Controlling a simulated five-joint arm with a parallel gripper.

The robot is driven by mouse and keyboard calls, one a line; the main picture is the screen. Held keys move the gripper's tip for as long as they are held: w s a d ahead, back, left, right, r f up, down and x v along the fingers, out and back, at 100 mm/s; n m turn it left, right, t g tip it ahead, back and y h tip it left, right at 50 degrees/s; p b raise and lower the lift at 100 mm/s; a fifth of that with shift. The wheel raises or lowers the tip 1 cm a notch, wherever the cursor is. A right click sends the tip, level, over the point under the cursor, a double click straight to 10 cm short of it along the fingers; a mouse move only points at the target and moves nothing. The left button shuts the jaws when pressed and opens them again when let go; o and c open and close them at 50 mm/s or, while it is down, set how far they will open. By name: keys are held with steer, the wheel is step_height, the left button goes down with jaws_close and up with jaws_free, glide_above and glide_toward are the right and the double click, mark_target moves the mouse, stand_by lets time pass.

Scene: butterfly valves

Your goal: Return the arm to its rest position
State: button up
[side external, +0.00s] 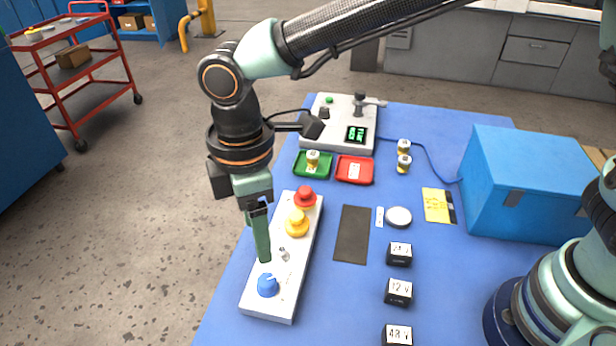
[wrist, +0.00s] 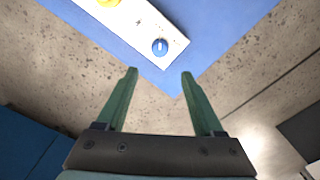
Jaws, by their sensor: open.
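My gripper (side external: 262,240) hangs with its green fingers pointing down at the left edge of the white control panel. In the wrist view my gripper (wrist: 158,88) shows two fingers spread apart with nothing between them. The white panel (side external: 278,272) carries a red button (side external: 305,197), a yellow button (side external: 297,222), a small silver switch and a blue knob (side external: 267,285). In the wrist view the blue knob (wrist: 160,46) lies beyond the fingertips, apart from them. My arm reaches in from the upper right, bent over the table's left side.
The blue table (side external: 340,300) holds a grey tester (side external: 340,122), a green tray (side external: 313,171), a red tray (side external: 354,176), several black blocks and small jars. A large blue box (side external: 530,185) stands at the right. A red cart (side external: 88,75) stands on the floor at left.

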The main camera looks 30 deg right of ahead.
steer(key=w+d+r+m+t+y, duration=0.1)
steer(key=w+d+r+m, duration=0.2)
steer(key=d, duration=0.5)
steer(key=d+r+m+t, duration=0.1)
steer(key=d+r+m, duration=0.35)
steer(key=d, duration=0.25)
steer(key=s+d+r+m+t, duration=0.1)
steer(key=d+m, duration=0.3)
steer(key=d, duration=0.5)
steer(key=s+d+m+t+h, duration=0.1)
steer(key=s+d+m, duration=0.3)
steer(key=d, duration=0.5)
steer(key=shift+s+r+t, duration=0.3)
steer(key=shift+r+t, duration=0.05)
steer(key=shift+t, duration=0.45)
steer(key=shift+m, duration=0.25)
